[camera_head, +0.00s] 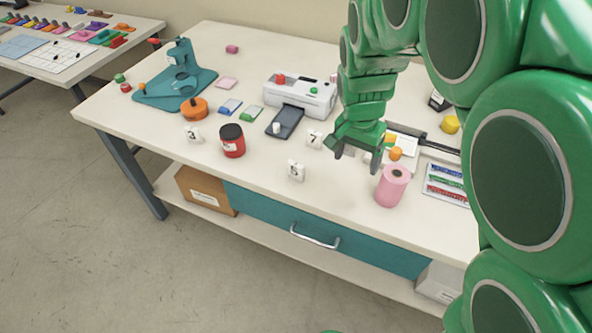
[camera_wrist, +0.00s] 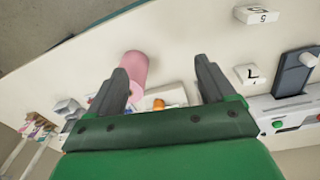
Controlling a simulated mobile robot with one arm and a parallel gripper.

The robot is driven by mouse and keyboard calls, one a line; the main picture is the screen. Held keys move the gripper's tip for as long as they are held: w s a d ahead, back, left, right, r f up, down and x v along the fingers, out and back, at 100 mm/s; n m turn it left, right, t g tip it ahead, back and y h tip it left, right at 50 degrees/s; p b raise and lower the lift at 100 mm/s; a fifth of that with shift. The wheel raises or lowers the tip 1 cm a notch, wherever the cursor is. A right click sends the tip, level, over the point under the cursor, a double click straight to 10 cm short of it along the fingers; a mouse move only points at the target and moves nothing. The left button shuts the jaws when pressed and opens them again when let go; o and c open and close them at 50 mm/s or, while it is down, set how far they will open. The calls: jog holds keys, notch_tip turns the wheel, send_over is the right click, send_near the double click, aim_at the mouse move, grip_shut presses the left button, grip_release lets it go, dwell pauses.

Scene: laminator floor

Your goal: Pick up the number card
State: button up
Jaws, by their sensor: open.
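Three small white number cards stand on the white worktable. The card with a 3 (camera_head: 193,134) is at the left, the card with what looks like a 5 (camera_head: 296,171) is near the front edge, and the card with a 7 (camera_head: 314,139) is in front of the white machine. In the wrist view the 5 card (camera_wrist: 257,15) and the 7 card (camera_wrist: 249,75) lie right of the fingers. My gripper (camera_head: 357,158) is open and empty above the table, right of the 7 and 5 cards. Both fingers also show in the wrist view (camera_wrist: 162,68).
A pink roll (camera_head: 393,186) stands close to the right of my gripper. A red jar with a black lid (camera_head: 232,142) stands between the 3 and 5 cards. A white laminator (camera_head: 299,96) and a dark tray (camera_head: 285,122) are behind. The tabletop around the 5 card is clear.

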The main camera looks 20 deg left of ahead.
send_over(295, 164)
jog(key=shift+t+y, duration=0.3)
jog(key=shift+t, duration=0.1)
jog(key=f, duration=0.7)
jog(key=shift+s+f, duration=0.15)
jog(key=shift+s, duration=0.2)
jog(key=shift+w+d+f, duration=0.1)
jog(key=shift+w+f, duration=0.05)
jog(key=shift+f, duration=1.15)
jog(key=shift+w+a+f, duration=0.1)
jog(key=shift+w+f, duration=0.1)
jog(key=shift+f, duration=1.1)
jog(key=shift+w+d+f, duration=0.1)
jog(key=shift+w+f, duration=0.05)
jog(key=shift+f, duration=1.15)
jog(key=c, duration=1.1)
jog(key=shift+r, duration=0.1)
